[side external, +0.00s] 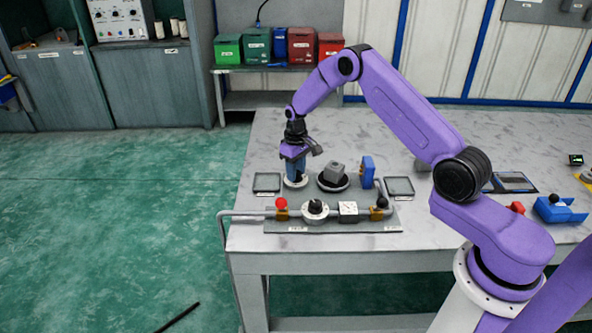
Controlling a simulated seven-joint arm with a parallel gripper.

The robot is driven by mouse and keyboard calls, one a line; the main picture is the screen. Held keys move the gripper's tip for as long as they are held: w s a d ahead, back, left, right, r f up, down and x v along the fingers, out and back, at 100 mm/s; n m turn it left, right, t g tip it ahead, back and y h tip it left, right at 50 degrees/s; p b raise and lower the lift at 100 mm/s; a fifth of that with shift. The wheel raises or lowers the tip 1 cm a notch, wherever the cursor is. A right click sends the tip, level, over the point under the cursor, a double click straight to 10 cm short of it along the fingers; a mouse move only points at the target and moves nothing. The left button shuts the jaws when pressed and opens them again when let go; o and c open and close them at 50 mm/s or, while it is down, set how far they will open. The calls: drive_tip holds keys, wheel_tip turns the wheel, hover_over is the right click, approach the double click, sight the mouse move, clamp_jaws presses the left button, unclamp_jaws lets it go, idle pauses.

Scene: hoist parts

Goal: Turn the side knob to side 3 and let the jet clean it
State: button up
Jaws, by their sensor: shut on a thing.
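My gripper (297,172) points straight down at the back left of the grey fixture plate. It is shut on what appears to be the side knob, which its fingers hide. Only the knob's white round dial (295,183) shows beneath; its markings cannot be read. Right of it, a grey block (336,172) sits on a dark round turntable (333,184). The blue jet unit (367,171) stands just right of the block, apart from it. I cannot tell which side of the block faces the jet, and no spray is visible.
In front runs a pipe with a red-topped valve (281,206), a black-knobbed white dial (315,209), a white gauge (348,210) and a black-topped valve (380,207). Flat trays lie left (267,183) and right (399,187). The bench behind is clear.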

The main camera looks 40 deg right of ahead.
drive_tip(key=m, duration=0.5)
drive_tip(key=shift+m, duration=0.4)
idle(0.3)
drive_tip(key=o, duration=1)
drive_tip(key=shift+o, duration=0.2)
wheel_tip(320, 180, up, 18)
drive_tip(key=shift+f, duration=0.25)
